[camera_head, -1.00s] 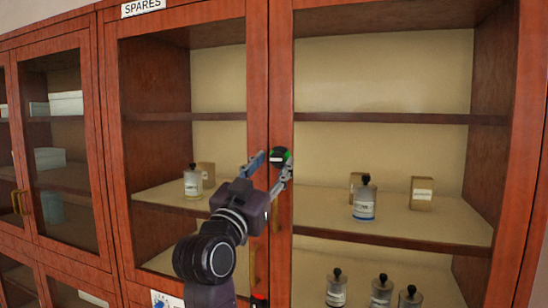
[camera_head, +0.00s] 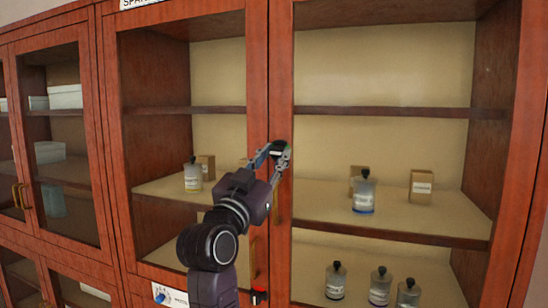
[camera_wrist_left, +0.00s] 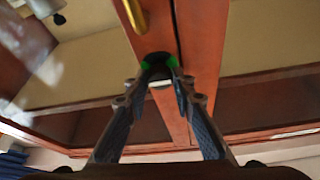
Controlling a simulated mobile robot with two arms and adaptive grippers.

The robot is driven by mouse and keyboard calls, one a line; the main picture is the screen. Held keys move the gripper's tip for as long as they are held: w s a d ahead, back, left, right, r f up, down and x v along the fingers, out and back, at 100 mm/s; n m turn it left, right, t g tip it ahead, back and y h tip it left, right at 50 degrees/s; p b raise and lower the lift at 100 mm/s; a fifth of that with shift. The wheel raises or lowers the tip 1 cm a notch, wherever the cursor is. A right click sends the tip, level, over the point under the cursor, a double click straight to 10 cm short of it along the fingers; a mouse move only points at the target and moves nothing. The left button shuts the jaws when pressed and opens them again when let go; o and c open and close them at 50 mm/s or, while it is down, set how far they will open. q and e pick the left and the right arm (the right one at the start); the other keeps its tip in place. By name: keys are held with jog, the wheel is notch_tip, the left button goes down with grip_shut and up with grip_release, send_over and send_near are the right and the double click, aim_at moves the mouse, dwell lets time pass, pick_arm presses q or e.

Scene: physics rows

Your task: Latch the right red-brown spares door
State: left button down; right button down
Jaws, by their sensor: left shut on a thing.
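The right red-brown spares door (camera_head: 281,75) is a glazed door in a wooden frame. Its left stile meets the left door's stile, and it looks closed. A dark latch knob (camera_head: 279,147) sits on the stile. In the left wrist view the knob (camera_wrist_left: 158,66) shows a green part around it. My left gripper (camera_head: 274,154) is shut on the knob, with one finger on either side. The fingers hide part of the knob, so its exact angle cannot be told. My right gripper is in neither view.
Brass handles (camera_head: 254,258) hang below on the stiles. A small red and black piece (camera_head: 259,291) is low at the left stile. Bottles (camera_head: 364,193) and small boxes (camera_head: 421,187) stand on shelves behind the glass. Another glazed cabinet (camera_head: 88,140) is at the left.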

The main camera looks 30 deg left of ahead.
pick_arm(q)
jog(key=shift+m, duration=0.3)
jog(key=m+h, duration=0.1)
jog(key=m, duration=0.2)
jog(key=m+h, duration=0.2)
jog(key=m, duration=0.1)
jog(key=shift+a, duration=0.2)
jog(key=m+g+h, duration=0.1)
jog(key=m, duration=0.2)
jog(key=shift+r+m+h+p, duration=0.1)
jog(key=shift+m+h+p, duration=0.25)
jog(key=shift+m+h, duration=0.05)
jog(key=shift+r+m+g+h+p, duration=0.1)
jog(key=shift+m+g+h+p, duration=0.25)
jog(key=shift+m, duration=0.85)
jog(key=m+p, duration=0.1)
jog(key=m, duration=0.1)
jog(key=m+g+h+p, duration=0.1)
jog(key=shift+a+r+m+g+p, duration=0.1)
jog(key=shift+r+m+g+p, duration=0.15)
jog(key=shift+m+p, duration=0.15)
jog(key=m+g+p, duration=0.1)
jog(key=m+p, duration=0.3)
jog(key=shift+s+p, duration=0.1)
jog(key=shift+p, duration=0.25)
jog(key=shift+f+m+g+p, duration=0.1)
jog(key=shift+m+g+p, duration=0.3)
jog(key=shift+p, duration=0.1)
